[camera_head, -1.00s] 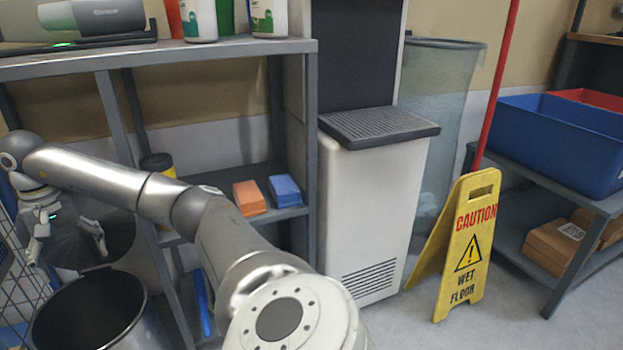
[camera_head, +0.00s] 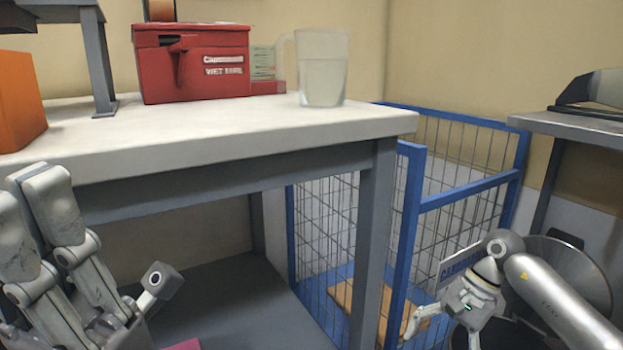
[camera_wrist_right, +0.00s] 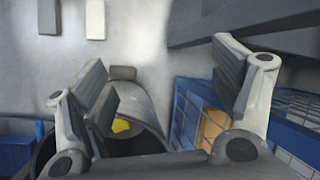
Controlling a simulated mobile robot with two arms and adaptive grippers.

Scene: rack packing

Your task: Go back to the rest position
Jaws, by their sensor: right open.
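My right gripper (camera_head: 443,332) is in the lower right of the head view, in front of the blue wire cage and beside a dark round bin. In the right wrist view its two fingers (camera_wrist_right: 160,85) are spread wide with nothing between them. My left gripper (camera_head: 25,215) is large and close at the lower left of the head view, its grey finger links pointing up, partly cut off by the frame edge. I see nothing held in it, but its opening is unclear.
A white-topped table (camera_head: 220,130) bears a red box (camera_head: 200,65), a clear pitcher (camera_head: 322,70) and an orange box (camera_head: 18,100). A blue wire cage (camera_head: 405,235) stands beside it with flat cardboard inside. A round bin (camera_head: 560,270) is behind my right arm.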

